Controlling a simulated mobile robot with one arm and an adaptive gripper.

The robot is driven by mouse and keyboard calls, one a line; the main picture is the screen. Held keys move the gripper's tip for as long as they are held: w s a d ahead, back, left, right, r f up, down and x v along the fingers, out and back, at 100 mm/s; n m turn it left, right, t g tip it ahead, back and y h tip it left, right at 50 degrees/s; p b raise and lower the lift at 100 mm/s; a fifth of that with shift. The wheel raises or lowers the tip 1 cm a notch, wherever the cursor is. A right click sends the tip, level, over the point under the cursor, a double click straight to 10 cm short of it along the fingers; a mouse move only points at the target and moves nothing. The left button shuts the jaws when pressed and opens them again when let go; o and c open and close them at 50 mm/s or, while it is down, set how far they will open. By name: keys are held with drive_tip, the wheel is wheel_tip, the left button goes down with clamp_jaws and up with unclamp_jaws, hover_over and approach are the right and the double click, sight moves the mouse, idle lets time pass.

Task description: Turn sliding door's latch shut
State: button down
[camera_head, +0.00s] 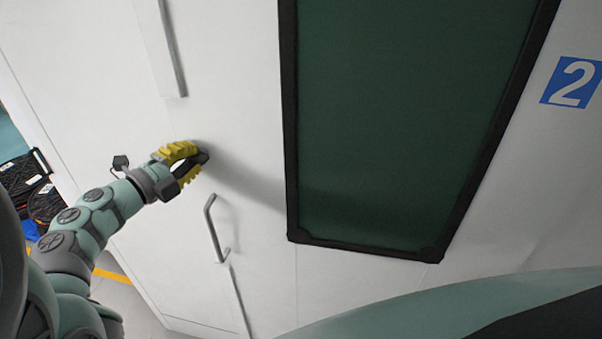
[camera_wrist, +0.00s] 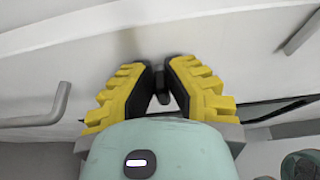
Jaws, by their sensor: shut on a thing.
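The white sliding door (camera_head: 240,100) fills much of the head view, tilted in the picture. The latch (camera_wrist: 163,98) is a small dark piece between my finger pads in the wrist view. My gripper (camera_head: 193,160), with yellow ribbed fingers, is at the door face, above the grey handle. In the wrist view my gripper (camera_wrist: 161,80) is shut on the latch, with its fingertips close to the white surface. The fingers hide most of the latch, so its exact turn angle cannot be told.
A grey bar handle (camera_head: 212,230) stands out just below my gripper; it also shows at left in the wrist view (camera_wrist: 45,115). A dark-framed green window (camera_head: 290,140) is to the right. A blue "2" sign (camera_head: 572,82) is at far right. Black crates (camera_head: 25,172) stand at far left.

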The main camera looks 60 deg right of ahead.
idle(0.5)
drive_tip(key=c, duration=1)
unclamp_jaws()
drive_tip(key=shift+d, duration=0.1)
drive_tip(key=a, duration=1.2)
